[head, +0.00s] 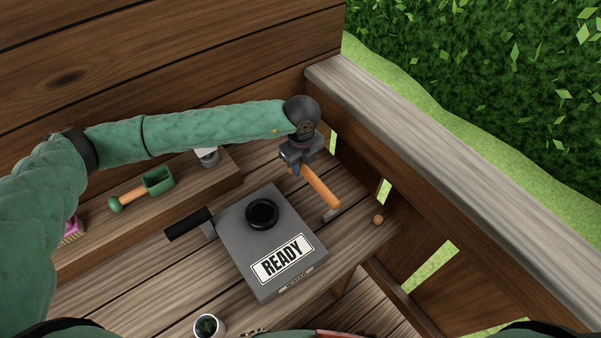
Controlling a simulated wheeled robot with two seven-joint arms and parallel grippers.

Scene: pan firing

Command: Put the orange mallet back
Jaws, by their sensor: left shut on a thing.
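The gripper partly hides that end. I cannot tell whether the mallet's head touches the bench. My right gripper is not in view.
A grey box (240,246) marked READY, with a black handle and a round black ring on top, stands left of the mallet. A small orange-brown ball (378,219) sits near the right wall. A cup (208,325) stands at the front.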

